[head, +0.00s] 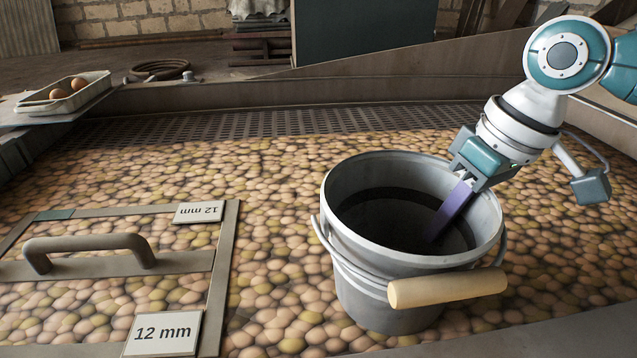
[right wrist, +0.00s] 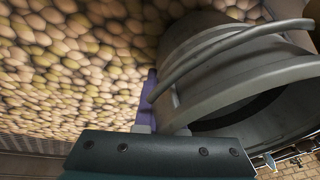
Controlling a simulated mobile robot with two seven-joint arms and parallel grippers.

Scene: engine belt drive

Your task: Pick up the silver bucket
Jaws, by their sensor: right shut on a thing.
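The silver bucket (head: 375,290) stands upright on a bed of round brown stones in the head view, with a dark inside and a wooden grip (head: 447,288) on its wire handle, hanging at the front. My right gripper (head: 452,212) reaches down from the right and is shut on the bucket's wall. One purple finger shows inside the bucket; the other is hidden by the wall. In the right wrist view the bucket (right wrist: 225,75) fills the right side, with a purple finger (right wrist: 148,100) beside it. My left gripper is in neither view.
A metal frame with a bar handle (head: 90,243) and "12 mm" plates (head: 163,334) lies left of the bucket. A tray with eggs (head: 65,97) sits at the far left. A slotted grate (head: 250,125) and a low wall lie behind. The stone bed around the bucket is clear.

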